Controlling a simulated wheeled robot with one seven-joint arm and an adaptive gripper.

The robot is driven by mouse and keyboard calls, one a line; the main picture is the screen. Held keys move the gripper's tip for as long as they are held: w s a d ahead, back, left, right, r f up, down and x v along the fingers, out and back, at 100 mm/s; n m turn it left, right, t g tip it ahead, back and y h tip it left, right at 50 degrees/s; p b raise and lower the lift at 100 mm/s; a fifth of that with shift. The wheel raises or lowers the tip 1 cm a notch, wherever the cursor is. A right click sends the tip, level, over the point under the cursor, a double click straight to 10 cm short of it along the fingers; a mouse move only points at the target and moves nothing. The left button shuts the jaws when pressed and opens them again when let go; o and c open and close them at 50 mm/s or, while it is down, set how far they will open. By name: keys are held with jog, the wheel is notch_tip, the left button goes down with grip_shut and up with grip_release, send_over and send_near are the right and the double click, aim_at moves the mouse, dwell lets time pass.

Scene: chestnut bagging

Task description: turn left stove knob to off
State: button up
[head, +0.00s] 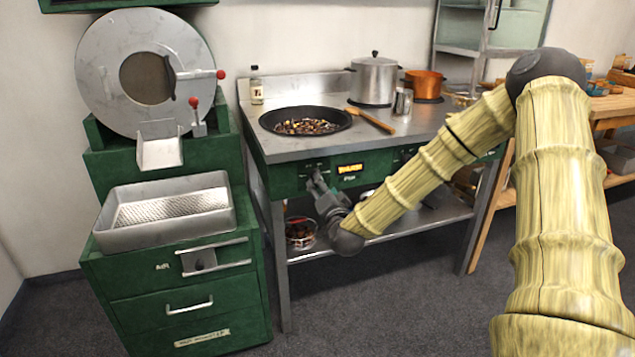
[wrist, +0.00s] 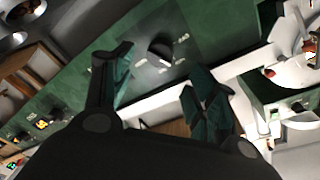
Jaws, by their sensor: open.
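The stove's green front panel (head: 370,163) runs below the steel top in the head view. My gripper (head: 318,182) is at the left part of this panel and hides most of the left knob there. In the wrist view the dark round knob (wrist: 158,49) with a light edge sits on a dark plate with small pale marks around it. My gripper (wrist: 160,82) is open, with one finger on each side below the knob. The fingers look apart from the knob and nothing is between them. The exact gap to the panel cannot be told.
A wide pan (head: 262,124) of chestnuts is on the stove top, with a wooden spoon (head: 372,121), a steel pot (head: 374,80) and a copper pot (head: 425,83). A green roaster cabinet (head: 190,300) stands close on the left. A basket (head: 301,234) sits on the lower shelf.

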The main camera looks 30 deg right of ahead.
jog(key=shift+b+x, duration=0.4)
jog(key=shift+x, duration=3.05)
jog(key=c, duration=1)
